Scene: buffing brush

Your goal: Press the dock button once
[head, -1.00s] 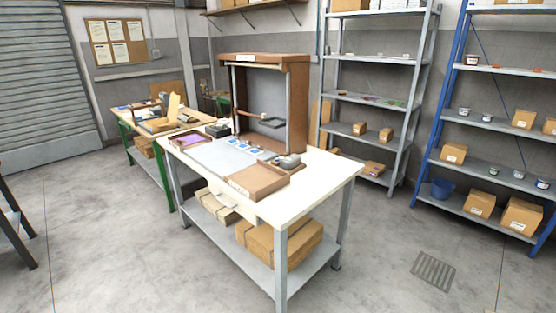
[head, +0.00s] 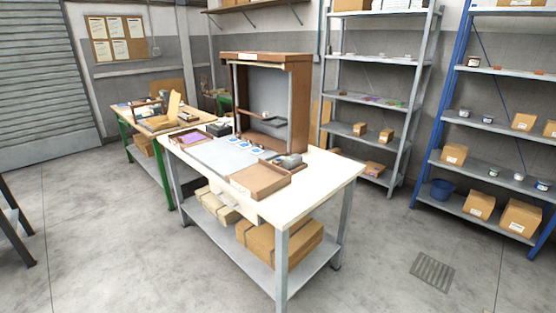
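The workbench (head: 320,185) with a pale top and grey legs stands in the middle of the head view. On it is a brown open-front cabinet (head: 298,105) with a thin dark bar (head: 250,119) inside. A small grey block (head: 289,161) sits in front of the cabinet at its right; I cannot tell whether it is the dock. No button can be made out at this distance. Neither of my grippers is in view.
A green-legged table (head: 118,120) stands behind left. Grey shelves (head: 372,98) and blue shelves (head: 490,125) line the right. The floor in front is clear.

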